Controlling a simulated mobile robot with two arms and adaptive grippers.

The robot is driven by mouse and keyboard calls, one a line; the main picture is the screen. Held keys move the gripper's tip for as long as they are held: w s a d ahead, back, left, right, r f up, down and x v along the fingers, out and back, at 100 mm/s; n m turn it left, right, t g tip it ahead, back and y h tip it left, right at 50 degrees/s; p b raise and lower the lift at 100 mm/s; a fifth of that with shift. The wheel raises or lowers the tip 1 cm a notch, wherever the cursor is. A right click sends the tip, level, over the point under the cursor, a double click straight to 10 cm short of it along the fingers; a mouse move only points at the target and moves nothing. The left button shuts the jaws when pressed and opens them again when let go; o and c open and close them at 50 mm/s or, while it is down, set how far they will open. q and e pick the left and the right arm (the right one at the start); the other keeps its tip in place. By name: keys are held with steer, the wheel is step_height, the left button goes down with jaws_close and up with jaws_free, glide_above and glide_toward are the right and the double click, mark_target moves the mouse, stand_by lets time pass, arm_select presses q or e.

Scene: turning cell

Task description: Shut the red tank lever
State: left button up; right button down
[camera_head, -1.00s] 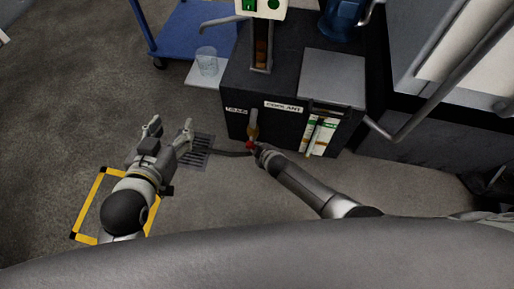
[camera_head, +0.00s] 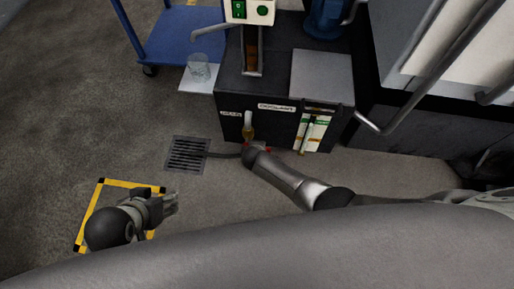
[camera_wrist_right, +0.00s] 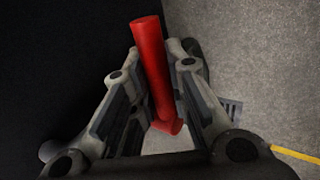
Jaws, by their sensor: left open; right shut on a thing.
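The red tank lever (camera_wrist_right: 152,65) stands between the two fingers of my right gripper (camera_wrist_right: 160,85) in the right wrist view, and the gripper is shut on it. In the head view this gripper (camera_head: 253,154) is at the low front of the black coolant tank (camera_head: 235,106), just below a brass-coloured valve (camera_head: 248,131). It hides most of the lever; only small bits of red show beside it. My left gripper (camera_head: 172,203) is open and empty over the floor, well left of the tank.
A floor drain (camera_head: 188,154) with a dark hose lies left of the valve. A clear cup (camera_head: 199,67) stands on a white shelf beside the tank. A blue cart (camera_head: 180,40) is behind it. A yellow floor marking (camera_head: 98,200) surrounds my left arm. The floor at left is clear.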

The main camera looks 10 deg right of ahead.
steer(key=shift+s+h, duration=0.1)
steer(key=shift+h, duration=0.2)
steer(key=c, duration=1.7)
jaws_free()
steer(key=shift+o, duration=0.2)
steer(key=shift+r, duration=0.1)
steer(key=v, duration=1.2)
steer(key=shift+d, duration=0.1)
